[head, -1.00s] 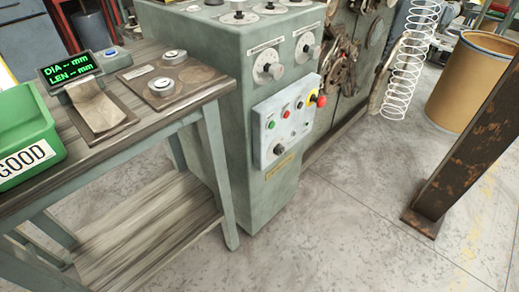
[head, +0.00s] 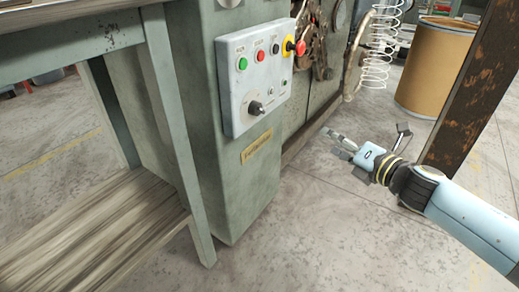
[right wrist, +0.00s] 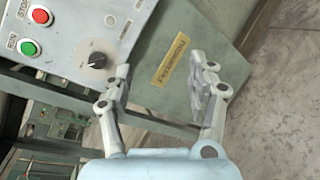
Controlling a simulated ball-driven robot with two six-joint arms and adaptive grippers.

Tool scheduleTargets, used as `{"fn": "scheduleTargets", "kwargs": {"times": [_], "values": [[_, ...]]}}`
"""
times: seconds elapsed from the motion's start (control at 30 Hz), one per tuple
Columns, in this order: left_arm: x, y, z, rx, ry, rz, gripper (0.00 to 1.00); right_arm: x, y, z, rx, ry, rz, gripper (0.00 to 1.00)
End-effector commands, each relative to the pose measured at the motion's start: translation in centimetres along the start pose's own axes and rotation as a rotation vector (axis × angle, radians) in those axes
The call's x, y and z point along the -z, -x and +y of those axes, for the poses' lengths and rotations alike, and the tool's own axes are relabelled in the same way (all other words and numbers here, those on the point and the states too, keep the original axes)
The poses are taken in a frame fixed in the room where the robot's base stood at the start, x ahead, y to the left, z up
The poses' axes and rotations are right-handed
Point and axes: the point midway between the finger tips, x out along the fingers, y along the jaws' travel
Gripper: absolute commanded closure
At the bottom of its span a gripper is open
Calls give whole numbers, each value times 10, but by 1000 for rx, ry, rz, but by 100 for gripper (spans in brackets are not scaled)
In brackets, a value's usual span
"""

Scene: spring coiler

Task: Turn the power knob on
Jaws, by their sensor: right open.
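The power knob (head: 256,107) is a small dark knob on the lower part of the grey control panel (head: 232,70), which is on the front of the green machine cabinet (head: 236,190). In the right wrist view the black knob (right wrist: 97,61) shows with a pale pointer mark, left of the fingers. My right gripper (head: 335,143) is open and empty, to the right of the panel and apart from it. In the right wrist view its fingers (right wrist: 160,88) are spread, with the yellow label plate (right wrist: 171,59) beyond the gap. My left gripper is not in view.
Green (head: 242,64) and red (head: 260,56) buttons and a red emergency stop (head: 300,47) sit above the knob. A workbench (head: 165,110) stands to the left. A rusty post (head: 478,90) and a tan drum (head: 428,66) stand to the right. Bare floor lies below.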

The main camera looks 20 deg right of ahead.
Motion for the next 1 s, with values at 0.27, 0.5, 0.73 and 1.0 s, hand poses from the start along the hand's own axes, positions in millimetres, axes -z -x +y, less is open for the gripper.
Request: {"fn": "scheduleTargets", "kwargs": {"times": [0.27, 0.5, 0.73, 1.0], "values": [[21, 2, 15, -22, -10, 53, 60, 27, -34, 61, -340, 835, 5, 42], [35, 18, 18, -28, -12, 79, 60, 31, -38, 89, -430, 1082, -25, 42], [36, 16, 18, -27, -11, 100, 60, 36, -72, 105, -432, 1086, -33, 42], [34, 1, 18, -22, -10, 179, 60, 47, -118, 120, -430, 1083, -28, 42]]}}
